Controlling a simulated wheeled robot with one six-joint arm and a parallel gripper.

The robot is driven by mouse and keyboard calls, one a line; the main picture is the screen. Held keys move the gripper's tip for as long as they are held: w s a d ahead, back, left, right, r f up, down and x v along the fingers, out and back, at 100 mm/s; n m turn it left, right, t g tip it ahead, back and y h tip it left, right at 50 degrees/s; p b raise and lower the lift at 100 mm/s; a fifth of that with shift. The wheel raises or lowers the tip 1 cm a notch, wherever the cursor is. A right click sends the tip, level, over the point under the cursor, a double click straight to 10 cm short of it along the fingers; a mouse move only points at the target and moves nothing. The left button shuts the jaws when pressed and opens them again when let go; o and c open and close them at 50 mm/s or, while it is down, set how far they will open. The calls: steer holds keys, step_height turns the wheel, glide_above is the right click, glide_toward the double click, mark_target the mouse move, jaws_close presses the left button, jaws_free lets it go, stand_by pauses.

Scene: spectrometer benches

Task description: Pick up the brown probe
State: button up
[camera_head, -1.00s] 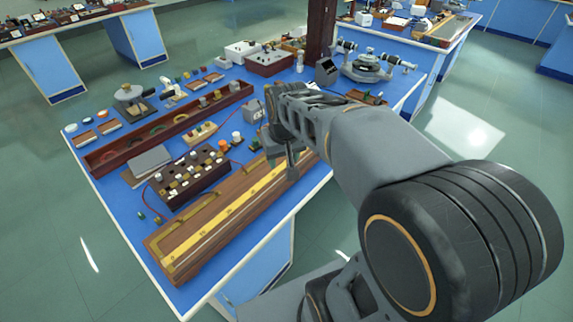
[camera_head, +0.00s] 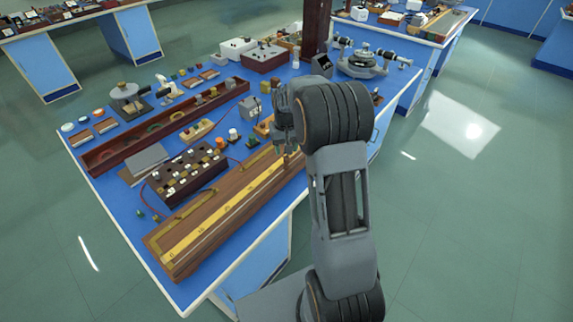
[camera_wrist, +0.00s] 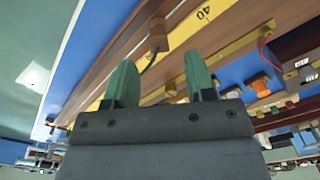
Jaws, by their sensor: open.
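The brown probe (camera_wrist: 158,34) shows in the wrist view as a short brown cylinder with a dark wire. It is at the wooden board with the yellow scale (camera_wrist: 205,17), near the 40 mark. My gripper (camera_wrist: 158,76) is open, with two green fingertips apart and nothing between them. The probe lies beyond the fingertips, roughly in line with the gap. In the head view my gripper (camera_head: 284,145) hangs over the far end of the scale board (camera_head: 215,218). I cannot clearly make out the probe there.
A dark box with several plugs (camera_head: 188,176) stands beside the scale board. A long wooden tray (camera_head: 165,128) lies behind it. A spectrometer (camera_head: 368,64) stands at the far right of the blue bench (camera_head: 128,205). Floor is clear to the right.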

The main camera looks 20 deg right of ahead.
mark_target(287, 158)
steer(key=shift+d+f+p, duration=0.1)
steer(key=shift+f+p, duration=0.45)
steer(key=shift+f, duration=2.8)
steer(key=shift+c, duration=0.3)
jaws_close()
